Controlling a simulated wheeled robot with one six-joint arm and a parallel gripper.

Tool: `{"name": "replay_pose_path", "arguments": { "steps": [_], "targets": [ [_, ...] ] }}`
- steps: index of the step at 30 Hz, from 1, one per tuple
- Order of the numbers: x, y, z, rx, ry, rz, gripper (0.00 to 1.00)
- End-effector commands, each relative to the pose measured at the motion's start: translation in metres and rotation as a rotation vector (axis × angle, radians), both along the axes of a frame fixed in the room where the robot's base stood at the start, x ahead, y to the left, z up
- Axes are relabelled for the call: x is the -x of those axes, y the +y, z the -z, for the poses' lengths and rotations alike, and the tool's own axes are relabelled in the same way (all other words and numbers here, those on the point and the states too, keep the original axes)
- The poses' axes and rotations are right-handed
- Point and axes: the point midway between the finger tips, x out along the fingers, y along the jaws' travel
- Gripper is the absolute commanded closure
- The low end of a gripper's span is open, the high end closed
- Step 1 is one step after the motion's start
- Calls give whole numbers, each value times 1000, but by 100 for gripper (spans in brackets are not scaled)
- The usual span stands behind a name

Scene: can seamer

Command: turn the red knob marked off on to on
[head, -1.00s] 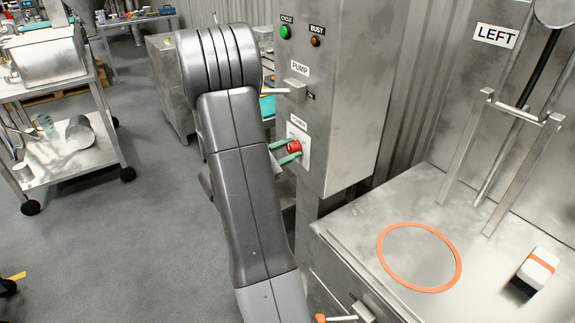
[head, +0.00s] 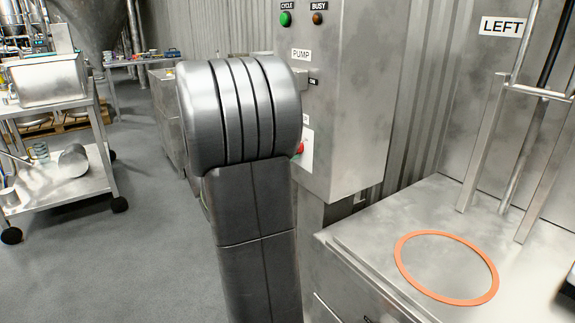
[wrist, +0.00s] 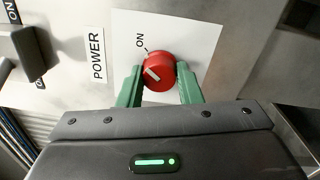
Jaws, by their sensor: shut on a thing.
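The red knob (wrist: 163,64) sits on a white plate (wrist: 196,30) on the steel cabinet. In the wrist view its short white mark slants from upper left to lower right, and the printed ON with a small tick lies above it, slightly left. The POWER label is to the left of the plate. My gripper (wrist: 159,70) has its green fingers on both sides of the knob, shut on it. In the head view only a sliver of the knob (head: 300,148) shows past my arm, and the gripper is hidden.
The PUMP label (head: 301,54) is above the knob, with a green CYCLE light (head: 285,19) and an amber BUSY light (head: 317,18) higher. A steel bench with an orange ring (head: 485,290) stands right. A wheeled cart (head: 85,190) is at left; the floor between is open.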

Motion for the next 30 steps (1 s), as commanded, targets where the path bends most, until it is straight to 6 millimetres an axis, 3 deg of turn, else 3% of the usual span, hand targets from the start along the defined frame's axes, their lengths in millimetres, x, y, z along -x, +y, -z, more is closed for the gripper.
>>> {"name": "replay_pose_path", "arguments": {
  "steps": [25, 26, 28, 30],
  "targets": [
    [0, 0, 1, -73, -105, 1, 91],
    [0, 0, 1, -72, -104, 1, 62],
    [0, 0, 1, -72, -104, 1, 49],
    [0, 0, 1, -72, -105, 1, 46]
  ]
}}
